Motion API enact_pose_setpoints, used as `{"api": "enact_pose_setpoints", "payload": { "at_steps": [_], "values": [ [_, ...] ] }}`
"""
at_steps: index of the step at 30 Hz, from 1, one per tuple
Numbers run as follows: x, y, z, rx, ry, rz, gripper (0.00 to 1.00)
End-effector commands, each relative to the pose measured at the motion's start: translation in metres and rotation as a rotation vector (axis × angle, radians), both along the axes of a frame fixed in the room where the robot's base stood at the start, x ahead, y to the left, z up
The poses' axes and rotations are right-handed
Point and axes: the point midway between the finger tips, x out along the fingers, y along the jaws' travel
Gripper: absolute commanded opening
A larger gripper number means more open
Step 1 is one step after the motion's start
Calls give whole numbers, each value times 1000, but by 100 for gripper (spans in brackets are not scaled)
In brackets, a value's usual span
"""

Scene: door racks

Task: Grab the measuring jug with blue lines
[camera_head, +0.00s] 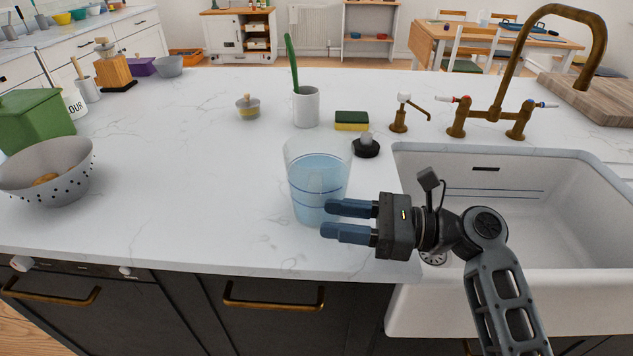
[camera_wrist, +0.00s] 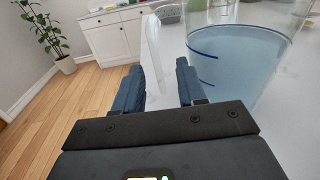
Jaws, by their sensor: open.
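The measuring jug (camera_head: 317,165) is clear, with blue lines and pale blue liquid inside. It stands upright on the white counter near the front edge, left of the sink. My gripper (camera_head: 335,221) is open, with its two blue fingers in front of the jug's lower right side in the head view. In the wrist view the jug (camera_wrist: 232,55) is at the upper right, and its clear handle (camera_wrist: 155,50) shows between the open fingers (camera_wrist: 158,88). I cannot tell whether the fingers touch the handle.
A white sink (camera_head: 545,220) with a brass tap (camera_head: 490,110) lies right of the jug. Behind the jug are a black stopper (camera_head: 366,148), a sponge (camera_head: 351,121) and a white cup (camera_head: 306,107). A grey colander (camera_head: 45,180) stands at left. The counter (camera_head: 190,180) between is clear.

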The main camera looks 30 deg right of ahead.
Motion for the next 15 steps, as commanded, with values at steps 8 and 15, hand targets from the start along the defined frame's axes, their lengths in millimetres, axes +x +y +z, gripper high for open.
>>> {"api": "enact_pose_setpoints", "payload": {
  "at_steps": [8,15],
  "values": [
    [23,30,-5,-1,-1,2,40],
    [27,34,-7,-2,1,0,40]
  ]
}}
